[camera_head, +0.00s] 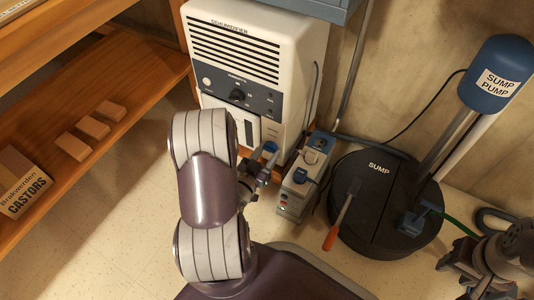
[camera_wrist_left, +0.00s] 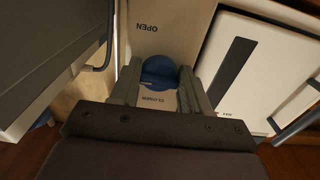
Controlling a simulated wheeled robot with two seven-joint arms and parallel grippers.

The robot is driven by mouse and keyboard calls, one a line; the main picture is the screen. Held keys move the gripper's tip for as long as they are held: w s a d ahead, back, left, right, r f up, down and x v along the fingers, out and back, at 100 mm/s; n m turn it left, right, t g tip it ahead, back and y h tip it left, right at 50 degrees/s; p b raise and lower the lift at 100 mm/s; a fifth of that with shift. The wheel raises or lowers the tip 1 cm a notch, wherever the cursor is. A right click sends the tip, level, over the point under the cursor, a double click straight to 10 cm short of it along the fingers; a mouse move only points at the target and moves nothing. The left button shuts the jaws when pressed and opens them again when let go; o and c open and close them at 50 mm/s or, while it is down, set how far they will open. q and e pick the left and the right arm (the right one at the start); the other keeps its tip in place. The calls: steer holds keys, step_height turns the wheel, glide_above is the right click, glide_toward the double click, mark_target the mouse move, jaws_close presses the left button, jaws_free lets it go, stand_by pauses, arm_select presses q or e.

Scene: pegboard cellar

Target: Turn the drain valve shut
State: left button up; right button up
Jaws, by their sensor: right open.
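The drain valve is a round blue knob (camera_head: 270,147) low on the front of a white dehumidifier (camera_head: 262,50). In the left wrist view the blue knob (camera_wrist_left: 160,70) sits on a pale plate, with "OPEN" printed above it and "CLOSED" below. My left gripper (camera_head: 264,166) is at the knob. In the left wrist view its two fingers (camera_wrist_left: 160,82) stand on either side of the knob; whether they touch it is unclear. The knob's handle position is hard to make out. My right gripper (camera_head: 456,276) is open and empty at the lower right.
A grey box with a blue switch (camera_head: 301,176) stands right of the knob. Beyond it are a black sump lid (camera_head: 380,215), an orange-handled tool (camera_head: 342,222) and a blue sump pump (camera_head: 495,75). A wooden shelf (camera_head: 100,85) with blocks stands left. Floor is clear between.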

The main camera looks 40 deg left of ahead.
arm_select(q)
steer(key=n+p, duration=0.1)
steer(key=n, duration=0.2)
steer(key=shift+d+r+n+p, duration=0.15)
steer(key=shift+n+p, duration=0.2)
steer(key=shift+n, duration=0.05)
steer(key=n+p, duration=0.1)
steer(key=n, duration=0.3)
steer(key=shift+d+n, duration=0.1)
steer(key=shift+n, duration=0.2)
steer(key=n+p, duration=0.1)
steer(key=n, duration=0.3)
steer(key=shift+r+p, duration=0.1)
steer(key=shift+p, duration=0.25)
steer(key=shift+d+n+p, duration=0.1)
steer(key=shift+n+p, duration=0.35)
steer(key=shift+n, duration=2.25)
steer(key=o, duration=0.7)
steer(key=shift+r, duration=0.1)
steer(key=shift+o, duration=0.2)
